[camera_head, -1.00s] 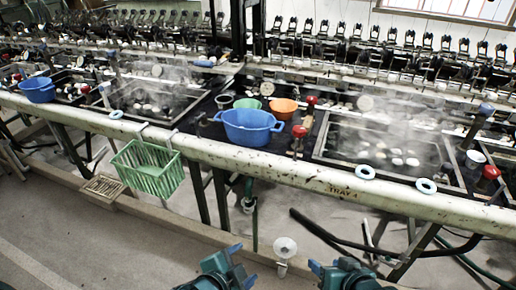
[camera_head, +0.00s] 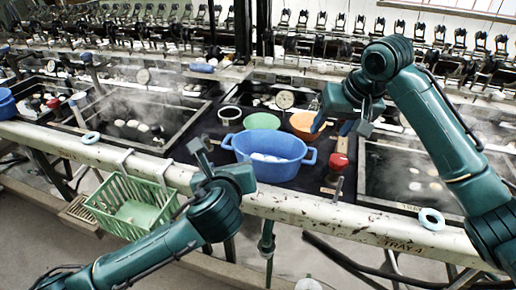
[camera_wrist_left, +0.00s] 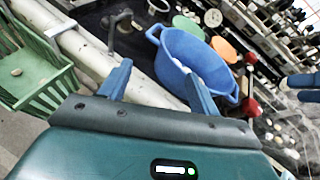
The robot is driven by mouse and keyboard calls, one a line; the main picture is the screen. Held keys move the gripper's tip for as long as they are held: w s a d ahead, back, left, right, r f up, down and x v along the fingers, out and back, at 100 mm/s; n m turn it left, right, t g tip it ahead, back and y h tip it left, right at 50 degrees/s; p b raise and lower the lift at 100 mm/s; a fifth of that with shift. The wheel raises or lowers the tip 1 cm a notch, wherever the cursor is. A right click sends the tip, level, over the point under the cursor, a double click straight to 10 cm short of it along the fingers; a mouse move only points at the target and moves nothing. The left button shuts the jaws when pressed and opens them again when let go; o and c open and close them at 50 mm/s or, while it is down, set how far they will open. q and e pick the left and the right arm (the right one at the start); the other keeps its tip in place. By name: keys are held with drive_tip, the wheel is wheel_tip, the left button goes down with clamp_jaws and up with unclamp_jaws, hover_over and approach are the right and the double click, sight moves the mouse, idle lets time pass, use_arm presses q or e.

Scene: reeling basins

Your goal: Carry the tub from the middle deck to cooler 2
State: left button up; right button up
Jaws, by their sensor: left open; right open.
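The blue two-handled tub (camera_head: 268,152) stands upright on the dark middle deck (camera_head: 208,122), with pale things inside. It also shows in the left wrist view (camera_wrist_left: 180,50). My left gripper (camera_head: 205,168) is open in front of the tub's left side, near its left handle. In the left wrist view its open fingers (camera_wrist_left: 152,68) point toward the tub, and one finger overlaps the tub's near wall. My right gripper (camera_head: 342,122) is open above and right of the tub, near its right handle. Neither gripper visibly holds the tub. I cannot tell which place is cooler 2.
Green (camera_head: 262,121) and orange (camera_head: 304,124) bowls stand behind the tub. A red-knobbed post (camera_head: 338,162) is close on its right. Steaming basins lie left (camera_head: 140,118) and right (camera_head: 410,170). A green basket (camera_head: 130,205) hangs on the pale front rail (camera_head: 300,210).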

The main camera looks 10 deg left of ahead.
use_arm(q)
drive_tip(key=shift+w+a+r, duration=0.25)
drive_tip(key=shift+w+a, duration=0.05)
drive_tip(key=shift+w, duration=0.1)
use_arm(e)
drive_tip(key=shift+w+a+r, duration=0.1)
drive_tip(key=shift+w+r, duration=0.3)
drive_tip(key=shift+f, duration=0.1)
use_arm(q)
drive_tip(key=x, duration=1.3)
drive_tip(key=shift+w+a, duration=0.1)
drive_tip(key=shift+w, duration=0.05)
use_arm(e)
drive_tip(key=x, duration=1.3)
use_arm(q)
drive_tip(key=shift+r, duration=0.1)
drive_tip(key=c, duration=1)
use_arm(e)
drive_tip(key=shift+a, duration=0.15)
drive_tip(key=c, duration=0.9)
